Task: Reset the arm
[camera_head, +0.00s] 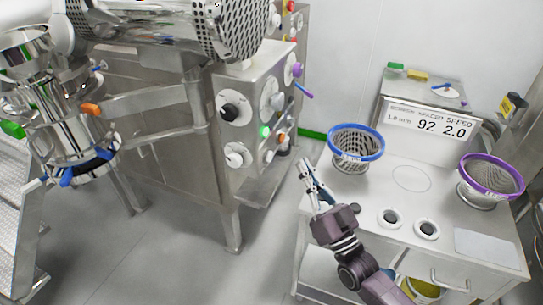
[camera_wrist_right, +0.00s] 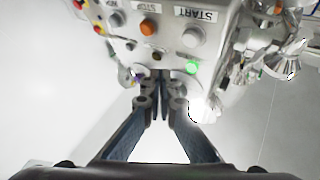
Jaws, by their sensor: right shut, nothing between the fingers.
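My right gripper (camera_head: 308,172) is at the left edge of the metal bench in the head view, with its fingers pointing up and to the left toward the machine's control panel. Its fingertips meet in the right wrist view (camera_wrist_right: 159,112), shut with nothing between them. The control panel (camera_head: 251,115) has knobs, a green button and an orange button; in the wrist view the START label, green button (camera_wrist_right: 191,67) and orange button (camera_wrist_right: 148,27) lie beyond the fingers. The fingers appear apart from the panel. My left gripper is not in view.
A large steel machine (camera_head: 165,130) stands at left, with a stepped metal platform (camera_head: 15,215) in front. The floor between is clear.

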